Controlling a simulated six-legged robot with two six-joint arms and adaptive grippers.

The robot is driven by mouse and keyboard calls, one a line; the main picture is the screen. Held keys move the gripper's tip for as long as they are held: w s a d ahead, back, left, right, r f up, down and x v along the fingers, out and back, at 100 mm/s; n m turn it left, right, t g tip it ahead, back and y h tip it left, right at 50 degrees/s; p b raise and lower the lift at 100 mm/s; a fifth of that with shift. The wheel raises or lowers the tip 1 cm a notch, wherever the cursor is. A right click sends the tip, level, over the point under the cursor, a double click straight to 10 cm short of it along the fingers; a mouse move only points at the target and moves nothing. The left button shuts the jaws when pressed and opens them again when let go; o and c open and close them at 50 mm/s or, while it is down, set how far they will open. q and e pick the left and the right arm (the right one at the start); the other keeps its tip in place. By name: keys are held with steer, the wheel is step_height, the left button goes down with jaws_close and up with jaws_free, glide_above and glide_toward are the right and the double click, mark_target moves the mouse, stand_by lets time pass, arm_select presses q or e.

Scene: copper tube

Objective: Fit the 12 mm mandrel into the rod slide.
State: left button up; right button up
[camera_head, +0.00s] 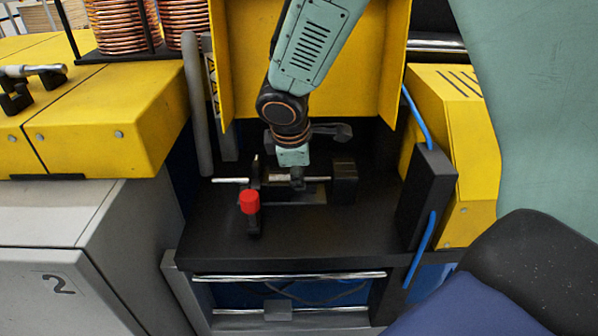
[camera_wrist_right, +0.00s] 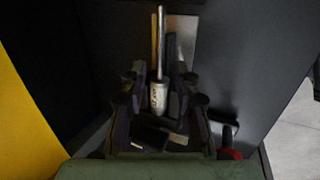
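The mandrel is a slim metal rod with a thicker collar. In the right wrist view the mandrel (camera_wrist_right: 158,96) lies lengthwise between the two fingers of my right gripper (camera_wrist_right: 159,75), with its thin rod pointing away. Whether the fingers press on the collar is too dark to tell. In the head view my right gripper (camera_head: 297,180) points down at the mandrel (camera_head: 279,177) over the black fixture. A thin rod (camera_head: 230,180) sticks out left past a black upright (camera_head: 256,172), which seems to be part of the rod slide. My left gripper is not in view.
A red knob (camera_head: 250,201) stands at the fixture's front left. A black block (camera_head: 343,180) is at its right. Yellow panels and a blue hose (camera_head: 417,108) surround the black bench (camera_head: 330,233). At far left another metal rod (camera_head: 35,70) rests on a black holder.

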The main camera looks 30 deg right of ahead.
steer(key=shift+f, duration=0.15)
steer(key=v, duration=1.2)
steer(key=shift+w, duration=0.1)
stand_by(0.6)
